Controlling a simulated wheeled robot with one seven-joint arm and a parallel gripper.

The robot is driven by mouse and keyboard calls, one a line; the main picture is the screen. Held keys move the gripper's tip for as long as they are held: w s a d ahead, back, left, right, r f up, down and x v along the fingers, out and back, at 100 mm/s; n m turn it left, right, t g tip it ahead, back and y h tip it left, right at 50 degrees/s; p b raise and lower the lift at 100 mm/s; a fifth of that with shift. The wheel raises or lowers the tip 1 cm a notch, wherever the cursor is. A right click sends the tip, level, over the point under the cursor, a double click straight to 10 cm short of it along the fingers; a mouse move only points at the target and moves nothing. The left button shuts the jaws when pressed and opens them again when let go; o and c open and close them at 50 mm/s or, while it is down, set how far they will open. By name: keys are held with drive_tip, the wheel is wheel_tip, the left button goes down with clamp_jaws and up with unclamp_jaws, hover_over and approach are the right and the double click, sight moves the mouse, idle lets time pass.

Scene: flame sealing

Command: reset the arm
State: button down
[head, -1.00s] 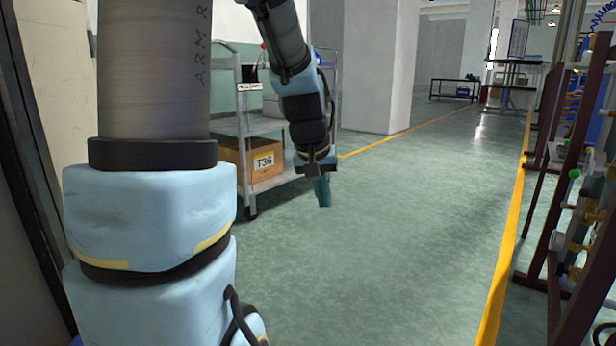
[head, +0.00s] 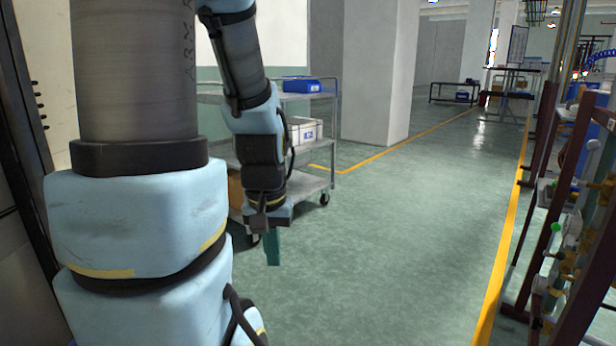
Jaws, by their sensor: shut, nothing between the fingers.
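My arm hangs down in the head view, with its light blue and black links in front of a metal cart. My gripper (head: 272,247) is at the arm's lower end and points down, with teal fingers. The fingers are together and hold nothing. The gripper is above the green floor, in front of the cart's lower part.
The grey metal cart (head: 318,183) stands behind my arm, with a blue bin (head: 302,85) on top and a white box (head: 305,130) on a lower shelf. A white pillar (head: 378,70) is behind it. A dark red rack (head: 560,170) stands at right. The floor (head: 400,250) between is clear.

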wheel_tip(320, 180, up, 21)
drive_tip(key=p, duration=1.8)
drive_tip(key=shift+r+p, duration=0.15)
drive_tip(key=shift+p, duration=0.25)
